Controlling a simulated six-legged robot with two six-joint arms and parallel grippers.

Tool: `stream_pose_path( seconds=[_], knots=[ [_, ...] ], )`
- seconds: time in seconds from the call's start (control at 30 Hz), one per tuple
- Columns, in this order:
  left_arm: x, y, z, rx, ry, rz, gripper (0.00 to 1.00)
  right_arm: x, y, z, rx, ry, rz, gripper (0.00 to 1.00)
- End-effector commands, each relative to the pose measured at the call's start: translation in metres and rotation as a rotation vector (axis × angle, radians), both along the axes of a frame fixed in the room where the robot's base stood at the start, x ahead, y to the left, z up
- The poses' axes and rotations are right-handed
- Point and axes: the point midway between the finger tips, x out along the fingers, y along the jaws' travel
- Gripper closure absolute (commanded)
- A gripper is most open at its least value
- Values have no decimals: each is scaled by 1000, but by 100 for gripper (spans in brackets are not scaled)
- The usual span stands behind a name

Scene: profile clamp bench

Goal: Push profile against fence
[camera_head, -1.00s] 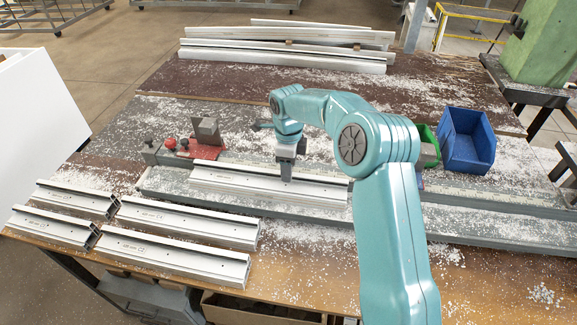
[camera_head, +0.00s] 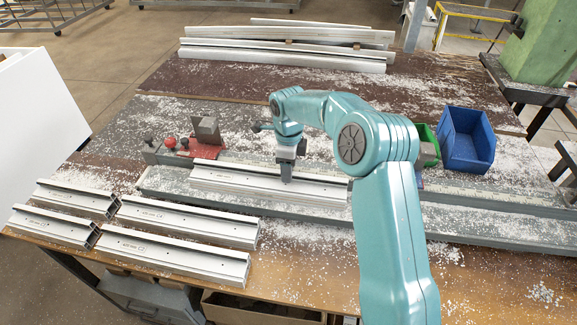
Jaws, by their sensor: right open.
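A silver aluminium profile (camera_head: 233,181) lies lengthwise on the grey clamp bed (camera_head: 400,228) in the middle of the table. Behind it runs a pale fence strip (camera_head: 465,196) along the bed. Whether the profile touches it is hard to tell. My right gripper (camera_head: 287,178) points down at the profile's middle, its fingertips at or just above the profile. It is open, though the finger gap hardly shows from here. My left gripper is not in view.
A red clamp block (camera_head: 202,146) stands at the bed's left end. Several cut profiles (camera_head: 180,254) lie at the front left. Long profiles (camera_head: 285,56) lie at the back. A blue bin (camera_head: 467,145) and a partly hidden green bin (camera_head: 427,135) stand at the right. White chips litter the table.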

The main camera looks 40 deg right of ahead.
Motion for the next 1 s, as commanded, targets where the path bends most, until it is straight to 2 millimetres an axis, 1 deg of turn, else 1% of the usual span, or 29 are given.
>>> stream_pose_path(
  seconds=[0.13, 0.23, 0.37, 0.5, 0.7, 0.8, 0.9, 1.0],
  knots=[
    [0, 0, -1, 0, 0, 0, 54, 0, 0, 5, 0, -1, 0, 49],
    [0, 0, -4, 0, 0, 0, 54, 1, 0, 19, -1, -3, -1, 49],
    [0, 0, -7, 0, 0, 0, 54, 1, 0, 48, -2, -7, 0, 49],
    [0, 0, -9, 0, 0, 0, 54, 1, 0, 84, -2, -6, 0, 49],
    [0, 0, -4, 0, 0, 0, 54, 1, 0, 131, -1, -5, 0, 49],
    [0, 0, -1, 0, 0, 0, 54, 1, 0, 148, -1, -3, 0, 49],
    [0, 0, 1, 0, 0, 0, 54, 0, 0, 157, 0, -1, 0, 49],
    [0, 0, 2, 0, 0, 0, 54, 0, 0, 162, 0, 0, 0, 49]
  ],
)
